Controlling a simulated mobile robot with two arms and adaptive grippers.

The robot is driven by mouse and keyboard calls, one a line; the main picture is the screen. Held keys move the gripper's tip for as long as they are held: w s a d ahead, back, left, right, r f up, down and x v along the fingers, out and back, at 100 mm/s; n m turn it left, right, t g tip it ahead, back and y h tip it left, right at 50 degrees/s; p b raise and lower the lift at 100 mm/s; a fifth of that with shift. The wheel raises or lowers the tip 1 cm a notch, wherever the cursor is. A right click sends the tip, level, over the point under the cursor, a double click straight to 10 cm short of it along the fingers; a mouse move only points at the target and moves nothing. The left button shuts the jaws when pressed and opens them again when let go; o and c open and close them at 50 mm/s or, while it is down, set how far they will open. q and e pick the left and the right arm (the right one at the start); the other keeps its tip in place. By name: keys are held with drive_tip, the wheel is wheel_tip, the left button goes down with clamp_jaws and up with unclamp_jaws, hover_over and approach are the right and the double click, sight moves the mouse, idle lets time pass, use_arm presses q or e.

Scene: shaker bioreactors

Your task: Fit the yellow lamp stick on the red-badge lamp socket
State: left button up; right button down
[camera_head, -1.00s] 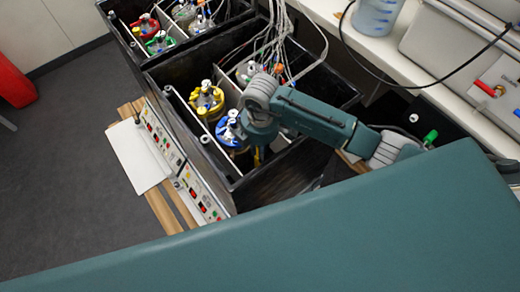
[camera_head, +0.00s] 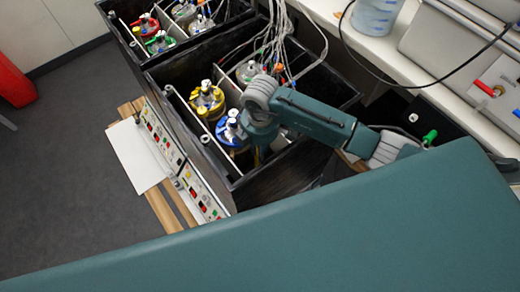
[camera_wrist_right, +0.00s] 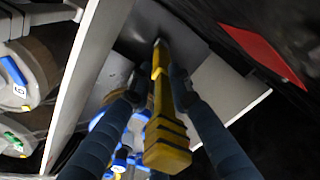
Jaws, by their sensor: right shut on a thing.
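The yellow lamp stick (camera_wrist_right: 168,132) is in my right gripper (camera_wrist_right: 158,82), between its two dark fingers, in the right wrist view. Its thick stepped end is nearer the camera and its thin end points away to a grey surface. I cannot tell whether the thin end touches anything. A red badge (camera_wrist_right: 265,50) is on the dark wall to the right of the stick. I cannot make out the lamp socket itself. In the head view my right gripper (camera_head: 257,152) points down into the near black box, mostly hidden by its own wrist. My left gripper is not in view.
The near black box (camera_head: 262,185) holds a yellow-capped vessel (camera_head: 207,100) and a blue-capped vessel (camera_head: 229,130) close to my right gripper. Cables (camera_head: 300,45) hang in at the back. A second black box (camera_head: 128,50) stands behind. Control panels (camera_head: 200,195) line the front.

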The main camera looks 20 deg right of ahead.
drive_tip(key=shift+f+b, duration=0.75)
drive_tip(key=shift+f, duration=0.85)
idle(1.4)
drive_tip(key=c, duration=1.5)
unclamp_jaws()
drive_tip(key=shift+r, duration=0.55)
wheel_tip(320, 180, up, 11)
drive_tip(key=shift+r, duration=0.1)
drive_tip(key=shift+w, duration=0.1)
